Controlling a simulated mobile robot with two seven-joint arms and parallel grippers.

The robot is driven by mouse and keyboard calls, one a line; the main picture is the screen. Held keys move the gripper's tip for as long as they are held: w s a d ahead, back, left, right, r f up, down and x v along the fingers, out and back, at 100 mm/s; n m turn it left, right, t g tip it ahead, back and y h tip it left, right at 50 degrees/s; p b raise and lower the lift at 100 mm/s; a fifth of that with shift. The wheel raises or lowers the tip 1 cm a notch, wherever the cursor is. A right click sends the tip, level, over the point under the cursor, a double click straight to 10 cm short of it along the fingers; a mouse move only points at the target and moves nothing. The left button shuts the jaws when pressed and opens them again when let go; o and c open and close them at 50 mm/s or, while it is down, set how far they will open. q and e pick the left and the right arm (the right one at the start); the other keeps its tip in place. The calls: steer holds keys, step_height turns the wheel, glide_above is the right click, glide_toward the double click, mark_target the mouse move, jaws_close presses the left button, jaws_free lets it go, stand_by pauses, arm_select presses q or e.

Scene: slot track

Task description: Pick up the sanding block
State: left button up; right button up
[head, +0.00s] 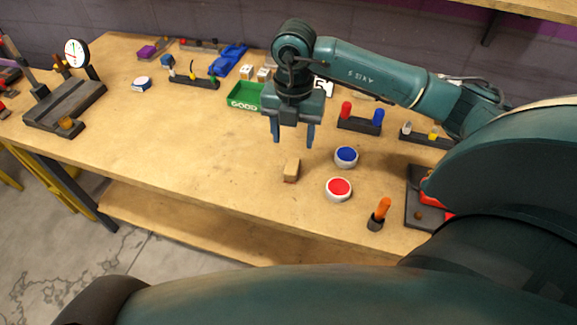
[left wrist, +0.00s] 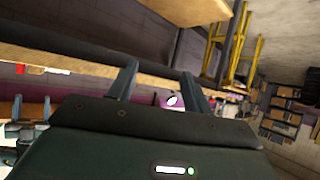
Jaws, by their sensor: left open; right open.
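A small tan block (head: 291,170), which looks like the sanding block, lies on the wooden workbench (head: 160,140) near its front edge in the head view. My right gripper (head: 294,143) points down just above and behind the block, its two fingers apart and nothing between them. It does not appear to touch the block. My left gripper (left wrist: 160,72) shows in the left wrist view with its fingers spread and empty, away from the block. The block is not visible in that view.
A red-topped round tin (head: 338,189) and a blue-topped one (head: 346,156) stand right of the block. A green bin (head: 244,96) is behind. The bench left of the block is clear.

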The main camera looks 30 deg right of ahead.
mark_target(293, 164)
step_height(293, 164, down, 10)
steer(key=shift+d+r+p, duration=0.1)
steer(key=shift+r+p, duration=0.15)
steer(key=shift+p, duration=0.3)
steer(key=c, duration=1.1)
